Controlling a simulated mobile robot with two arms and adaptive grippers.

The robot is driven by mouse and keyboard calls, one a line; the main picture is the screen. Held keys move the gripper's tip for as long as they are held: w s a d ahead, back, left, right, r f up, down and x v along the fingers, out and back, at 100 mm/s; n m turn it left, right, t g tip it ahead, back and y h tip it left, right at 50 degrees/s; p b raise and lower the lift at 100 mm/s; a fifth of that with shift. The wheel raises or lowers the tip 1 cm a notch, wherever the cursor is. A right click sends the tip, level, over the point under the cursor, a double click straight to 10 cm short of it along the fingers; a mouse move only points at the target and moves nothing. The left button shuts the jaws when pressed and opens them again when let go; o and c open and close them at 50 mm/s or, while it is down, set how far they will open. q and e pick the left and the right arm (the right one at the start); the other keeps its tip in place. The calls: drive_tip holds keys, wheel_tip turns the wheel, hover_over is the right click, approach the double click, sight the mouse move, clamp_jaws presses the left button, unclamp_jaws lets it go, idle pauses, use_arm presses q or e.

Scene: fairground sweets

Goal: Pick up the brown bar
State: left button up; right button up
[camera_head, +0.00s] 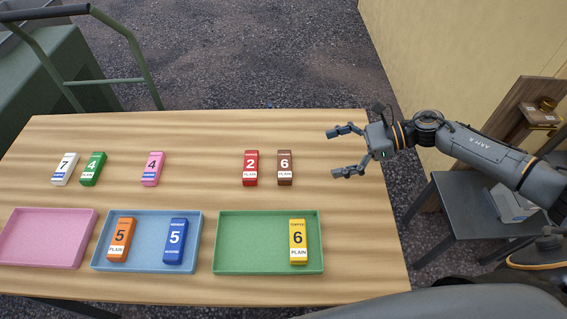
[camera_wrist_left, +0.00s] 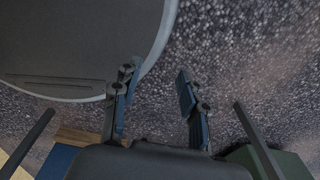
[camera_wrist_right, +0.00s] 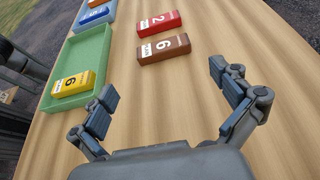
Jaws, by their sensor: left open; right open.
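The brown bar (camera_head: 285,169), marked 6, stands on the wooden table right beside the red bar (camera_head: 250,168), with a small gap between them. The brown bar also shows in the right wrist view (camera_wrist_right: 164,49), ahead of my right gripper. My right gripper (camera_head: 339,152) is open and empty, to the right of the brown bar and apart from it. Its two fingers also show in the right wrist view (camera_wrist_right: 165,92), spread wide. My left gripper (camera_wrist_left: 157,95) is open and empty in the left wrist view, away from the bars; it does not show in the head view.
A green tray (camera_head: 250,265) holds a yellow bar (camera_head: 298,242). A blue tray (camera_head: 146,264) holds an orange and a blue bar. A pink tray (camera_head: 45,238) is empty. Pink, green and white bars stand left on the wooden table (camera_head: 210,195). The table's right side is clear.

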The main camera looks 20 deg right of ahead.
sight(287, 165)
drive_tip(key=p+x, duration=0.1)
drive_tip(key=x, duration=0.4)
drive_tip(key=shift+w+r, duration=0.2)
drive_tip(key=shift+a+f, duration=0.2)
drive_tip(key=shift+a, duration=0.2)
drive_tip(key=p+x, duration=0.2)
drive_tip(key=x, duration=0.2)
drive_tip(key=shift+w+a+f+p, duration=0.15)
drive_tip(key=shift+f+p, duration=0.05)
drive_tip(key=shift+p, duration=0.15)
drive_tip(key=shift+a+f, duration=0.25)
drive_tip(key=shift+a, duration=0.05)
use_arm(q)
drive_tip(key=r, duration=0.1)
drive_tip(key=w+r, duration=0.1)
drive_tip(key=r, duration=0.2)
drive_tip(key=shift+w+r, duration=0.1)
drive_tip(key=shift+w, duration=0.2)
use_arm(e)
drive_tip(key=shift+c, duration=0.2)
drive_tip(key=c, duration=0.8)
